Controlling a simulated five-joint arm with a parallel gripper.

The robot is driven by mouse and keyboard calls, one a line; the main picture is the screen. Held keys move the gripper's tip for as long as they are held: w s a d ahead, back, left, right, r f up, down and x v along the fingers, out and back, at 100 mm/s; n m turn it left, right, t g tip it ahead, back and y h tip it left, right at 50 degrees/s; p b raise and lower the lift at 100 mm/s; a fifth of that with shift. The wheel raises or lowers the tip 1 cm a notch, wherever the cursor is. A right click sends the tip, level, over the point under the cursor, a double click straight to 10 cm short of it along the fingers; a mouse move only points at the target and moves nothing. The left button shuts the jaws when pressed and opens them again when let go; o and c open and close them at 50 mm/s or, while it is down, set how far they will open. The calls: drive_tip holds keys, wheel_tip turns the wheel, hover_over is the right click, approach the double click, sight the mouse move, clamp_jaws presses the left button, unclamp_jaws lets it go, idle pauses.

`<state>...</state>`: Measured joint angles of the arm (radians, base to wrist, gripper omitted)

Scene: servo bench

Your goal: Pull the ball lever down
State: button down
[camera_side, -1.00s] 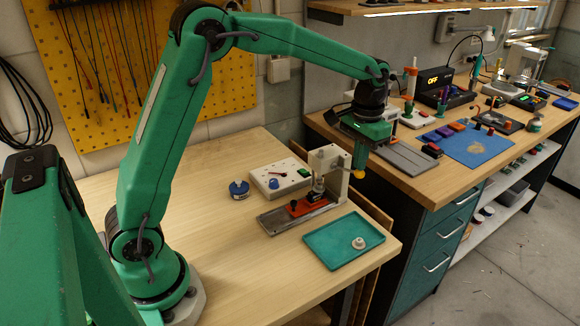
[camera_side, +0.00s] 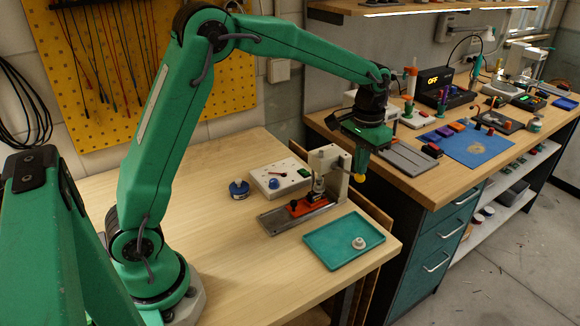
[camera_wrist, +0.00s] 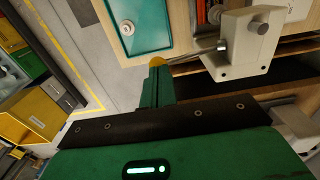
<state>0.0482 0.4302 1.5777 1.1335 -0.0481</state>
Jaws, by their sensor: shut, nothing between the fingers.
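The ball lever is a metal rod (camera_wrist: 196,51) with a yellow ball (camera_wrist: 156,62) on its end. The rod comes out of the side of a pale press (camera_wrist: 242,45). In the side view the yellow ball (camera_side: 360,178) hangs to the right of the press (camera_side: 328,160). My gripper (camera_side: 361,165) points down with its fingers shut and empty, right above the ball. In the wrist view my gripper's fingertips (camera_wrist: 157,76) meet or nearly meet the ball and hide part of it. I cannot tell whether they touch.
A teal tray (camera_side: 325,250) with a small white round part (camera_side: 359,243) lies in front of the press. A pale box with knobs (camera_side: 272,188) and a blue round part (camera_side: 239,187) stand left of it. A second bench (camera_side: 440,180) stands to the right.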

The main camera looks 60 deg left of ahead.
sight(360, 179)
drive_tip(key=shift+d+f, duration=0.2)
drive_tip(key=shift+f, duration=2.05)
idle(1.3)
drive_tip(key=shift+r, duration=0.15)
wheel_tip(360, 179, up, 11)
drive_tip(key=a, duration=0.1)
drive_tip(key=shift+a, duration=0.15)
idle(1.7)
drive_tip(key=s+r+t, duration=0.3)
drive_tip(key=s+r, duration=0.2)
drive_tip(key=s, duration=0.8)
drive_tip(key=s+a+f+t, duration=0.1)
drive_tip(key=s+f+t, duration=0.1)
drive_tip(key=s, duration=1.1)
drive_tip(key=shift+s+a+f+t, duration=0.2)
drive_tip(key=shift+a+f+t, duration=0.1)
drive_tip(key=shift+f, duration=0.55)
